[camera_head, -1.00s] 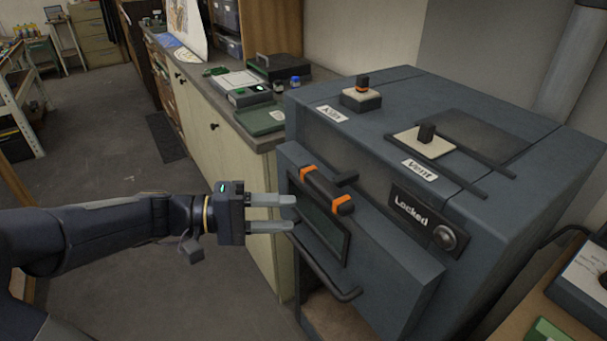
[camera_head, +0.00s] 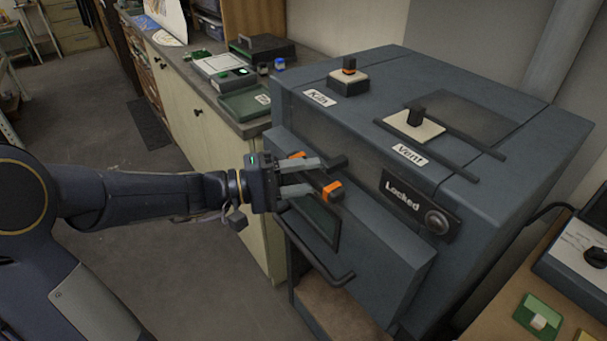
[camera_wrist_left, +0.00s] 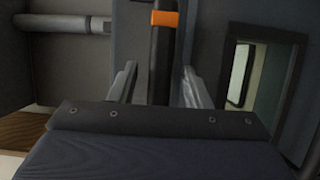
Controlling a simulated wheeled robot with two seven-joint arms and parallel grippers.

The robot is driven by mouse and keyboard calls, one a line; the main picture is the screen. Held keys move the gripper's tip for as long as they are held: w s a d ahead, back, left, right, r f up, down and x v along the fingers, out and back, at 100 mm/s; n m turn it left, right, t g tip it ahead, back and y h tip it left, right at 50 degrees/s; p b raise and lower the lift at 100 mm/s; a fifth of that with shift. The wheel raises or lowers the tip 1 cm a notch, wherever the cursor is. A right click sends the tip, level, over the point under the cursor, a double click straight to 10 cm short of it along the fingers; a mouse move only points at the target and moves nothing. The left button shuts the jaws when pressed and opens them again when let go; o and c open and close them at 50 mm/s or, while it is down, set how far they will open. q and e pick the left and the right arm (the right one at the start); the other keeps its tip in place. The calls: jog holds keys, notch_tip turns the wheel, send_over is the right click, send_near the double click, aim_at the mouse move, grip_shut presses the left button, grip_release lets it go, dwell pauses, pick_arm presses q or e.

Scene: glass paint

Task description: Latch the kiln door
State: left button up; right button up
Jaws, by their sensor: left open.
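The blue-grey kiln (camera_head: 450,90) stands at the right, its door (camera_head: 372,240) on the front face. The door looks closed or nearly so; I cannot tell if it is flush. A black latch handle with orange bands (camera_head: 332,191) sits at the door's upper part, above a dark window (camera_head: 318,222). My left gripper (camera_head: 318,175) is open at this handle, one finger on each side of it. In the left wrist view the handle (camera_wrist_left: 162,55) stands between the two fingers (camera_wrist_left: 157,85), with no contact visible. My right gripper is out of view.
A "Locked" plate with a round knob (camera_head: 437,222) is on the kiln front. A counter with a green tray (camera_head: 243,105) is behind. A wooden table (camera_head: 490,325) stands at lower right.

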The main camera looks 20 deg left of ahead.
pick_arm(q)
grip_shut()
dwell(0.3)
